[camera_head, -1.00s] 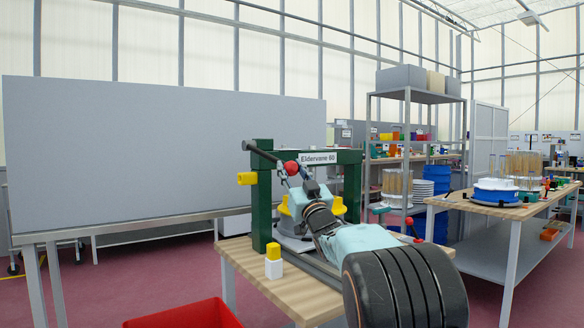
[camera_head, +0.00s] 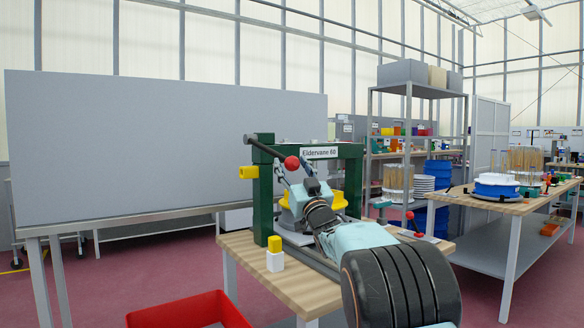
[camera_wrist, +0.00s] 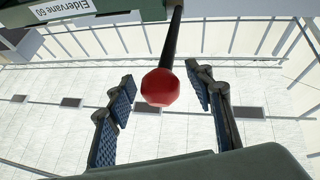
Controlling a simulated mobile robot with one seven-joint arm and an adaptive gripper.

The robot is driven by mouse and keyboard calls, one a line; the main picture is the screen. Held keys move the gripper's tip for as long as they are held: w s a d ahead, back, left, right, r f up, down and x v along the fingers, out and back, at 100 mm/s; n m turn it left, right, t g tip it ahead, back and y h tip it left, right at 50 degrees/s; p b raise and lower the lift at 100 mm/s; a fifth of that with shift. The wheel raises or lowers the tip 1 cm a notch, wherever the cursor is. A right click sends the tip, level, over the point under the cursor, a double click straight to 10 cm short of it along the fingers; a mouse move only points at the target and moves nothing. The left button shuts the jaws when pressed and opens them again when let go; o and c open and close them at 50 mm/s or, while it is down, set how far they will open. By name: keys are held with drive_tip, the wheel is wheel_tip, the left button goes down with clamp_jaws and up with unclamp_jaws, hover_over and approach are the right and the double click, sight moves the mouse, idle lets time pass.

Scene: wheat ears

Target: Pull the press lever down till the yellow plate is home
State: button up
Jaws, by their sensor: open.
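The press is a dark green frame (camera_head: 262,190) with an "Eldervane 60" label, standing on a wooden bench. Its dark lever (camera_wrist: 173,40) ends in a red ball knob (camera_head: 291,163). The knob also shows in the wrist view (camera_wrist: 160,88), at the middle. My gripper (camera_wrist: 160,74) is open, with one blue-padded finger on each side of the knob. Gaps show between the knob and both fingers. In the head view my gripper (camera_head: 295,178) is just below and right of the knob. A yellow part (camera_head: 339,203) shows inside the frame, mostly hidden behind my arm.
A yellow-and-white block (camera_head: 275,254) stands on the bench's front left. A red bin (camera_head: 190,312) is below at the front. A large grey panel (camera_head: 160,150) stands behind on the left. Another bench (camera_head: 480,207) with a blue-and-white round item is at the right.

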drive_tip(key=v, duration=1.2)
idle(0.3)
